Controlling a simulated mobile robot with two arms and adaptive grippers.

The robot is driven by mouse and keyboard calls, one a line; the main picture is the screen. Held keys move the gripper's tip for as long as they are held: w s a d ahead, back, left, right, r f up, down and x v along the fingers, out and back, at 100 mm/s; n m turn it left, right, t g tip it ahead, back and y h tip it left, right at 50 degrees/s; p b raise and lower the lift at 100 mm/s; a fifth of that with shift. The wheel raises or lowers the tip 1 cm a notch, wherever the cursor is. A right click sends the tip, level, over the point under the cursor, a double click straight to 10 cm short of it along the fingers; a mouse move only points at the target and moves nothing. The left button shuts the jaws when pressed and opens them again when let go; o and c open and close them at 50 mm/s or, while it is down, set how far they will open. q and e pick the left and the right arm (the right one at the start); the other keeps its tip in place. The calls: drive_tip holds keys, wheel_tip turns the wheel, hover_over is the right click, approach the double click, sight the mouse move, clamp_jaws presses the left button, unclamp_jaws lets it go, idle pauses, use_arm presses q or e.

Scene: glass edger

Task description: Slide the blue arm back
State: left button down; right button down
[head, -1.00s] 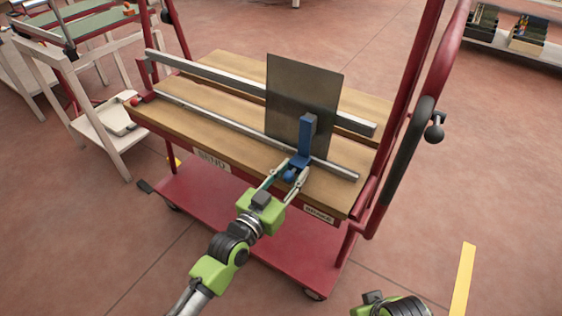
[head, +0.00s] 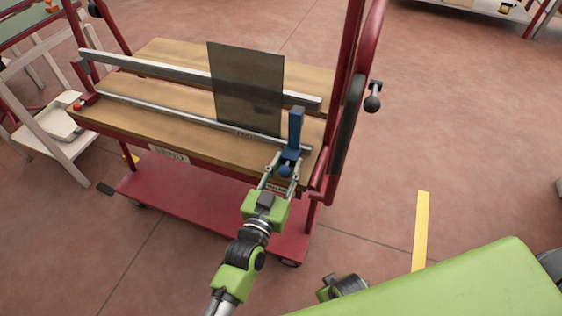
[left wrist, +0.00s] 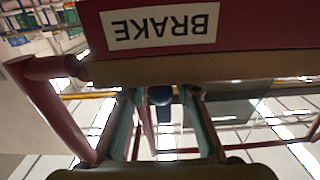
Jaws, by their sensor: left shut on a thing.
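The blue arm (head: 295,130) stands upright on the front metal rail (head: 190,118) of the red trolley, close to the rail's right end. It is just right of the dark glass pane (head: 246,90), which stands upright between the rails. My left gripper (head: 284,171) is shut on the blue knob at the arm's foot, at the trolley's front edge. In the left wrist view a blue part (left wrist: 160,95) shows between the fingers. My right gripper's fingers are not seen; only parts of my right arm show at the bottom right.
The trolley's wooden top (head: 150,122) has a second, higher rail (head: 180,74) behind. A red upright frame (head: 345,90) with a black-knobbed lever (head: 372,103) rises at the right end. A white stand (head: 45,145) is at left. A BRAKE label (left wrist: 160,25) is near the left gripper.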

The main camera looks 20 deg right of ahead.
use_arm(q)
drive_tip(key=shift+s+d+f, duration=0.15)
drive_tip(key=shift+s+d, duration=0.05)
drive_tip(key=shift+d, duration=0.05)
drive_tip(key=c, duration=1.8)
unclamp_jaws()
drive_tip(key=v, duration=1.2)
